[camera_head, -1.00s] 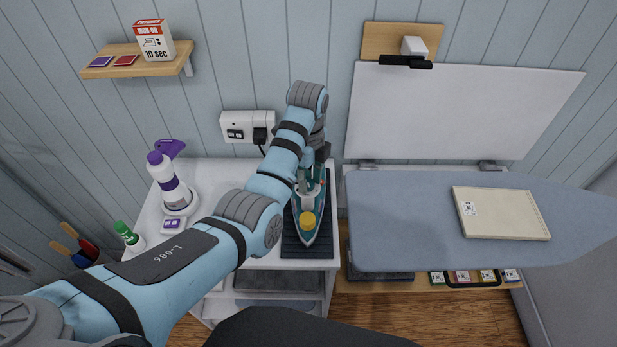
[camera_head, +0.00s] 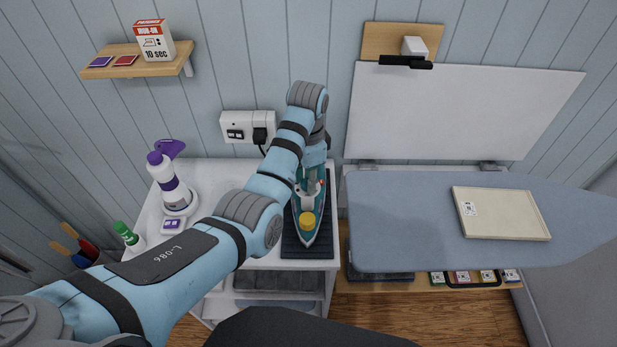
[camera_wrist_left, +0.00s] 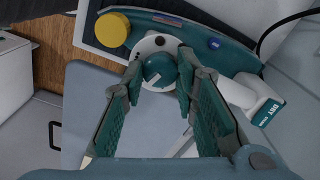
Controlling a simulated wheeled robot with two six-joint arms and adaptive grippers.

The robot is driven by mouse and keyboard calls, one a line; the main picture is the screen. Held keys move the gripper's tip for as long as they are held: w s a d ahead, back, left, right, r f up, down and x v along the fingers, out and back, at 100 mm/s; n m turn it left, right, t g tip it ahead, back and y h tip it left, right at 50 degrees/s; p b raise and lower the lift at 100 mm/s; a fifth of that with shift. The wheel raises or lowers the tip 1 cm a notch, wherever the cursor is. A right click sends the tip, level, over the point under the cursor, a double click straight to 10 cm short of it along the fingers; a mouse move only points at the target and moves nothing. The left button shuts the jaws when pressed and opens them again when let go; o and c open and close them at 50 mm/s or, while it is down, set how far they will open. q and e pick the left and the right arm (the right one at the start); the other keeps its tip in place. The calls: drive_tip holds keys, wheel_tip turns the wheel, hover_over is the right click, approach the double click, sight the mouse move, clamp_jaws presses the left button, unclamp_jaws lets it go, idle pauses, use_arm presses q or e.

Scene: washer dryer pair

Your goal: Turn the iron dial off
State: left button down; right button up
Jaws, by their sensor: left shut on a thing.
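The teal and white iron (camera_head: 308,228) lies on a dark ribbed mat (camera_head: 291,246) on the white shelf unit, its yellow cap (camera_head: 307,221) toward the front. My left gripper (camera_head: 312,178) reaches down over the iron's rear half. In the left wrist view, the iron (camera_wrist_left: 222,50) runs across the top with its yellow cap (camera_wrist_left: 113,29) at left. The round teal dial (camera_wrist_left: 160,70), with a white mark, sits between the tips of my left gripper (camera_wrist_left: 158,75), which is shut on it. The right gripper is not seen.
A spray bottle (camera_head: 174,185) and a green-capped bottle (camera_head: 127,235) stand to the left on the shelf unit. A wall socket (camera_head: 248,127) is behind. The ironing board (camera_head: 400,220) lies to the right, carrying a beige panel (camera_head: 500,213).

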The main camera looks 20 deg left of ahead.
use_arm(q)
drive_tip(key=n, duration=0.5)
drive_tip(key=shift+n, duration=0.3)
drive_tip(key=n, duration=1)
drive_tip(key=shift+n, duration=0.4)
drive_tip(key=n, duration=0.5)
drive_tip(key=shift+n, duration=0.3)
drive_tip(key=c, duration=1.2)
unclamp_jaws()
drive_tip(key=shift+c, duration=0.2)
